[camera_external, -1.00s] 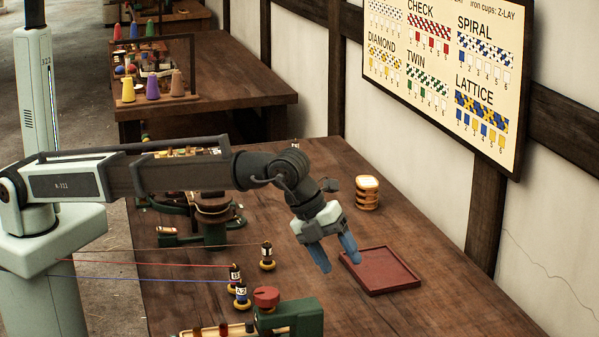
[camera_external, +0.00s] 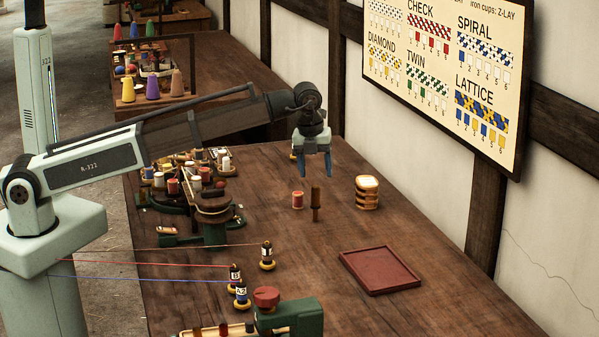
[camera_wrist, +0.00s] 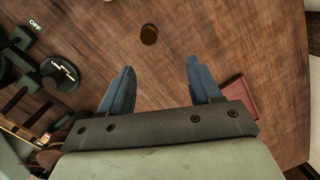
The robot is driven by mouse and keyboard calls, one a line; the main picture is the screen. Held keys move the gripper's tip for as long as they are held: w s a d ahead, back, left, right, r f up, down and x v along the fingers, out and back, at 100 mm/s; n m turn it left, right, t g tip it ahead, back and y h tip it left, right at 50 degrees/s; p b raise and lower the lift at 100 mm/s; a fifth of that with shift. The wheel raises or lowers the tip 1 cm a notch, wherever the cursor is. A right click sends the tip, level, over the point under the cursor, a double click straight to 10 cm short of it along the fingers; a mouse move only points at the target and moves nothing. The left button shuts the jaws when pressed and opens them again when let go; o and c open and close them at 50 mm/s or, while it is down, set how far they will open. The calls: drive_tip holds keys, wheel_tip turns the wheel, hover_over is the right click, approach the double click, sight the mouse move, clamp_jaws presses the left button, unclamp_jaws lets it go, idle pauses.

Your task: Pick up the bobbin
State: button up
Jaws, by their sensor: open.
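My gripper (camera_external: 316,170) is open and empty, fingers pointing down, above the middle of the table. Its two blue fingers also show spread apart in the wrist view (camera_wrist: 158,72). A small red bobbin (camera_external: 297,201) stands upright on the table below and slightly left of the gripper. I cannot tell which bobbin is meant.
A brown wooden peg (camera_external: 316,204) stands right of the red bobbin. Stacked tan-and-black rings (camera_external: 367,192) stand farther right. A dark red tray (camera_external: 380,270) lies in front; it shows in the wrist view too (camera_wrist: 240,97). A green machine (camera_external: 300,317) is at the front, and spool racks crowd the left.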

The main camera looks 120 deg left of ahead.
drive_tip(key=g, duration=0.1)
hover_over(298, 193)
drive_tip(key=d, duration=0.2)
drive_tip(key=shift+n+h, duration=0.3)
drive_tip(key=shift+h, duration=0.1)
drive_tip(key=f, duration=0.5)
drive_tip(key=a+f, duration=0.1)
drive_tip(key=f, duration=0.2)
drive_tip(key=shift+s+f, duration=0.1)
drive_tip(key=shift+s, duration=0.05)
drive_tip(key=shift+a+f, duration=0.15)
drive_tip(key=shift+f, duration=0.75)
drive_tip(key=shift+a+f, duration=0.2)
drive_tip(key=shift+f, duration=0.75)
drive_tip(key=shift+a+f, duration=0.15)
drive_tip(key=shift+f, duration=0.75)
drive_tip(key=c, duration=1.1)
drive_tip(key=shift+r, duration=0.15)
